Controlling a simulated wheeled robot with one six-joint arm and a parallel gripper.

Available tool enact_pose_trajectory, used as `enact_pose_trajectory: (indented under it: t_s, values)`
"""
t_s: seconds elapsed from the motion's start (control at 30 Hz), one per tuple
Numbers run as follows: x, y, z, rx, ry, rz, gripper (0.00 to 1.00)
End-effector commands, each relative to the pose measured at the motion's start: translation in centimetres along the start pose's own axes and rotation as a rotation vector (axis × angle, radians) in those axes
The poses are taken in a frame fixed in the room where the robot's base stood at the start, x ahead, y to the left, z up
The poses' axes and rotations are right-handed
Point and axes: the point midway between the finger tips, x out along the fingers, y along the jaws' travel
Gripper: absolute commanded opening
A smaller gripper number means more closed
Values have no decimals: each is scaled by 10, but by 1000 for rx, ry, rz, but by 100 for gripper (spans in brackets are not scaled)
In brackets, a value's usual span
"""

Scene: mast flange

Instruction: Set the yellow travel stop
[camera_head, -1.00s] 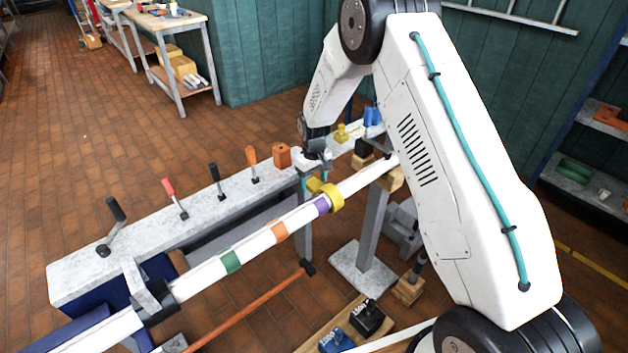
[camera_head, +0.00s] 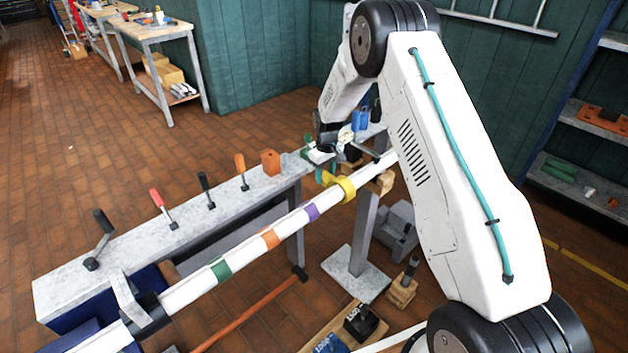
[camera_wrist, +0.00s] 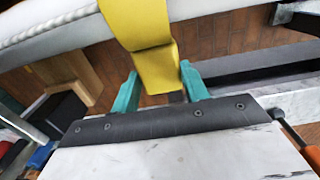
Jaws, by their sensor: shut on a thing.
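The yellow travel stop (camera_head: 346,188) is a collar around the white pole (camera_head: 285,228), with a tab pointing up and left. It sits right of the purple band (camera_head: 311,211), with bare white pole between them. My gripper (camera_head: 325,168) is at the tab. In the wrist view the yellow stop (camera_wrist: 138,22) comes down from the pole, and the teal fingers of my gripper (camera_wrist: 160,88) are on both sides of its tab, shut on it. Orange (camera_head: 270,239) and green (camera_head: 221,270) bands lie further down the pole. My wrist hides some of the bench behind it.
A grey bench (camera_head: 135,235) runs beside the pole with several levers and an orange block (camera_head: 271,161). A wooden support block (camera_head: 385,182) is under the pole just right of the stop. A black clamp (camera_head: 148,315) holds its near end.

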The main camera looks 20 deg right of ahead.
Motion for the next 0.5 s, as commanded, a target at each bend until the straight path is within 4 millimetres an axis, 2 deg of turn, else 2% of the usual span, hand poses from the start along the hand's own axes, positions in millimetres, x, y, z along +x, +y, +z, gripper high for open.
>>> enact_pose_trajectory:
  t_s: [0.33,0.37,0.4,0.43,0.5]
  values:
    - [-1,10,1,3,4,3,4]
    - [-1,10,1,3,4,4,50]
    - [-1,10,1,4,3,4,62]
    - [-1,10,1,3,3,3,67]
    - [-1,8,0,2,3,3,67]
